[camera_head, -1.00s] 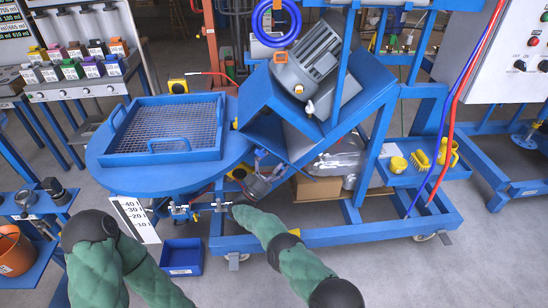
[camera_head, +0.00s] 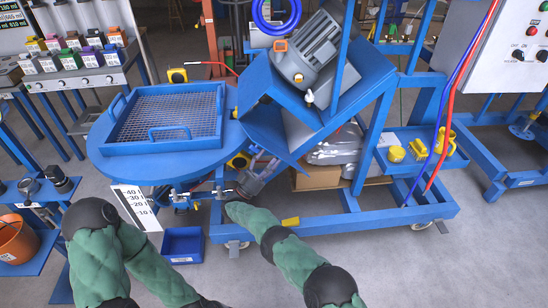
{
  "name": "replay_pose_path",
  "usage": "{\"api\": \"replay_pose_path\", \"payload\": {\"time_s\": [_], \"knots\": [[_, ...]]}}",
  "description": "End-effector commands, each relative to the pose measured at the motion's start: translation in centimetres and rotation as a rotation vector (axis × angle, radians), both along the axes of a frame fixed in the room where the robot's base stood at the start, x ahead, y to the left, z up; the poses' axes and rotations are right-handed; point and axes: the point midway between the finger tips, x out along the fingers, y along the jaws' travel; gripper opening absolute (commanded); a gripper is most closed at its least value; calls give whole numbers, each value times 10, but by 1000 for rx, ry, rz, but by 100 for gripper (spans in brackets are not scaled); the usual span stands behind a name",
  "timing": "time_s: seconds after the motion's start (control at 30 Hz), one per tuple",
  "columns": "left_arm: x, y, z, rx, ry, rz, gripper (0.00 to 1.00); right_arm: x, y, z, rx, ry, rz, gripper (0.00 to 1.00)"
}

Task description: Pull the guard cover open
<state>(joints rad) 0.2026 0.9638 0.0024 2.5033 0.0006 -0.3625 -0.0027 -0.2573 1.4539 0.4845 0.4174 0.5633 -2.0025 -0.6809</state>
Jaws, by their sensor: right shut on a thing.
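The guard cover (camera_head: 264,132) seems to be the tilted blue plate under the grey motor of the mixer, right of the round blue table. My right gripper (camera_head: 255,166) is small and partly hidden among blue frame parts. It points up at the plate's lower edge and is shut on it, though the contact itself is hard to see. My right arm, in a green sleeve, comes in from the lower right. My left arm crosses the lower left corner, and its gripper is outside the picture.
A blue mesh tray (camera_head: 166,116) lies on the round table (camera_head: 112,168). The grey motor (camera_head: 305,48) hangs above the plate. A blue bin (camera_head: 183,245) stands on the floor below. Yellow items sit on a shelf (camera_head: 402,166) at the right. The floor at lower right is clear.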

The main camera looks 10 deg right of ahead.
Motion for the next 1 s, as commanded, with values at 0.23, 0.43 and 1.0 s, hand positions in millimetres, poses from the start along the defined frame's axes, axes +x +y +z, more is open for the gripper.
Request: {"api": "replay_pose_path", "payload": {"time_s": [0.23, 0.43, 1.0], "knots": [[0, 0, 0, 0, 0, 0, 40, -7, 12, -7, -1, -6, 6, 52], [0, 0, 0, 0, 0, 0, 40, -14, 18, -16, -1, -2, 3, 52], [0, 0, 0, 0, 0, 0, 40, -31, 38, -39, -1, 1, 2, 52]]}}
